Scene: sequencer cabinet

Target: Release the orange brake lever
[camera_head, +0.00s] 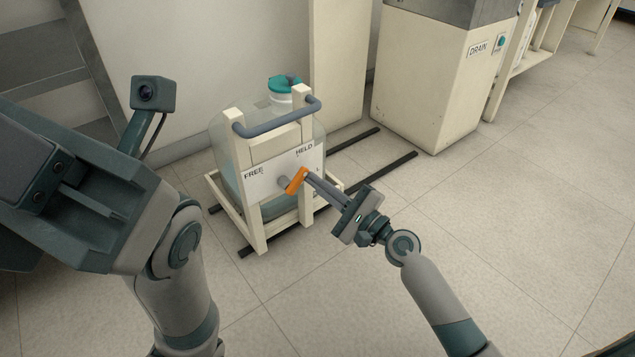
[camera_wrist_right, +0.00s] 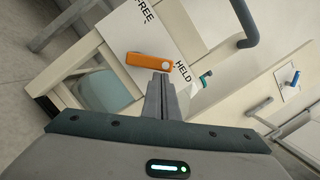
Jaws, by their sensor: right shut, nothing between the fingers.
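The orange brake lever (camera_head: 297,181) sits on the white plate (camera_head: 258,184) of the wheeled cart frame, between the printed words FREE and HELD. In the right wrist view the lever (camera_wrist_right: 146,60) lies tilted, its pale-disc end close to HELD. My right gripper (camera_head: 308,176) is shut and empty, its fingertips at the lever. In the right wrist view its fingertips (camera_wrist_right: 160,76) are just below the disc end; I cannot tell whether they touch it.
The cart carries a clear container with a teal cap (camera_head: 283,83) and a grey push handle (camera_head: 278,122). Dark floor rails (camera_head: 385,177) run beneath and behind it. A cream DRAIN cabinet (camera_head: 440,80) stands at the back right. The floor on the right is clear.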

